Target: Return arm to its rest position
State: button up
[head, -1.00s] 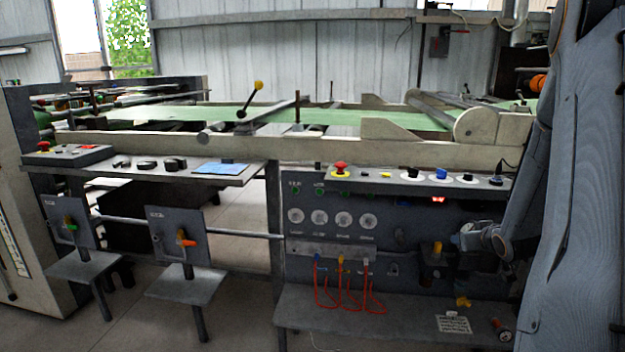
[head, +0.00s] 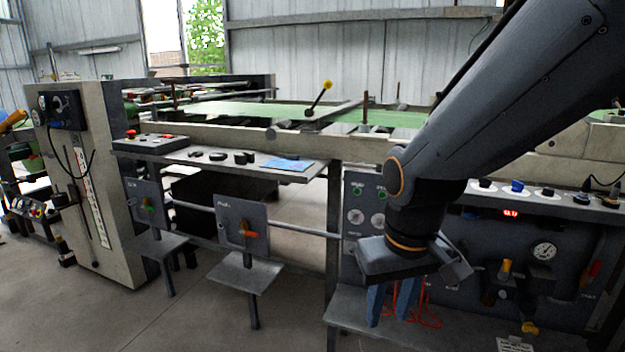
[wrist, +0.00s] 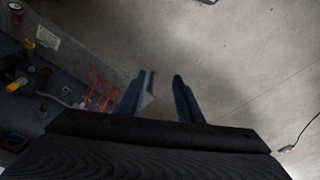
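My gripper (head: 392,302) hangs pointing down in front of the control panel (head: 360,232) in the head view, with my arm reaching in from the upper right. In the wrist view its two blue fingers (wrist: 162,90) stand apart with nothing between them, and bare floor shows beyond. My forearm and wrist hide part of the panel and its top row of buttons.
The machine's shelf (head: 345,325) lies below and behind my gripper, with red hoses (head: 428,312) hanging near the fingers. Two small grey stands (head: 245,272) are at the left. The concrete floor (head: 120,315) in front is clear.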

jog(key=s+a+r+n+g, duration=0.15)
jog(key=s+a, duration=0.25)
jog(key=s, duration=0.5)
jog(key=d+r+m+p, duration=0.4)
jog(key=d+r+p, duration=0.6)
jog(key=p, duration=1.1)
notch_tip(320, 180, up, 3)
jog(key=shift+d+f+p, duration=0.1)
jog(key=shift+d+p, duration=0.2)
jog(key=shift+d, duration=0.05)
jog(key=shift+w+d, duration=0.1)
